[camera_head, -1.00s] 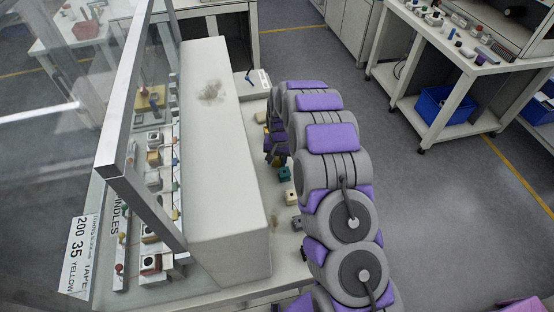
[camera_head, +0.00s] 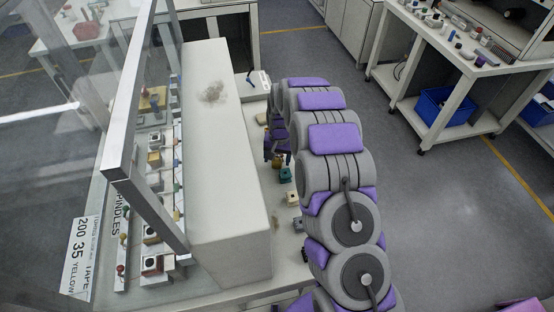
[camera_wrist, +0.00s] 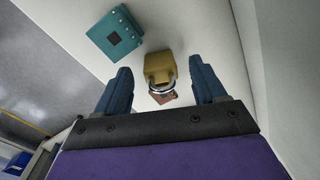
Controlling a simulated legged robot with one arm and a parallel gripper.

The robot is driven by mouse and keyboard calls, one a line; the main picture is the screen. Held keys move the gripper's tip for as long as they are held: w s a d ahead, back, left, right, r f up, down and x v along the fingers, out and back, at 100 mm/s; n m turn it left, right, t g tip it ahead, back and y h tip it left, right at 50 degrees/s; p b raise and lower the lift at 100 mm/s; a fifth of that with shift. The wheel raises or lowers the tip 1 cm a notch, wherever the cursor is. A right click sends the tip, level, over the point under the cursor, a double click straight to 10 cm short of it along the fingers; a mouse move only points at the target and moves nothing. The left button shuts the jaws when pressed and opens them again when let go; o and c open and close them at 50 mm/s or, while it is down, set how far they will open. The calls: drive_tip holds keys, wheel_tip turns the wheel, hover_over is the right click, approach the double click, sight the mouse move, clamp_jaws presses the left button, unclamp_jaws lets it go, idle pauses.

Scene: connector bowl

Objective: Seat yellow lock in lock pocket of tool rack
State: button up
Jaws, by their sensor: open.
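The yellow lock (camera_wrist: 158,66) lies on the white table in the wrist view, with its metal shackle toward my gripper. My gripper (camera_wrist: 158,82) is open, with one blue finger on each side of the lock and a gap between each finger and it. In the head view my gripper (camera_head: 277,150) is beyond my arm, close to the white block, and a bit of yellow (camera_head: 279,160) shows by it. I cannot make out the lock pocket of the tool rack in either view.
A teal block (camera_wrist: 115,34) lies left of the lock, and a small brownish piece (camera_wrist: 163,96) shows behind the shackle. A long white block (camera_head: 222,150) stands left of my arm. Behind it is glass with a metal frame (camera_head: 135,180).

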sight(280, 161)
drive_tip(key=r, duration=0.3)
drive_tip(key=r+p, duration=0.1)
drive_tip(key=r, duration=0.5)
drive_tip(key=shift+d+r+p, duration=0.35)
drive_tip(key=s+d+r+n, duration=0.1)
drive_tip(key=s+d+r, duration=0.2)
drive_tip(key=s+r, duration=0.6)
drive_tip(key=s+d+r, duration=0.3)
drive_tip(key=s+r, duration=0.4)
drive_tip(key=s, duration=0.3)
drive_tip(key=s+d+r+g, duration=0.1)
drive_tip(key=s+d, duration=0.1)
drive_tip(key=s, duration=1.1)
drive_tip(key=s+d+r+n, duration=0.1)
drive_tip(key=s+d, duration=0.1)
drive_tip(key=s, duration=1.1)
drive_tip(key=shift+s+d+r+g+h, duration=0.2)
drive_tip(key=shift+d+r+g+h, duration=0.1)
drive_tip(key=shift+g, duration=0.1)
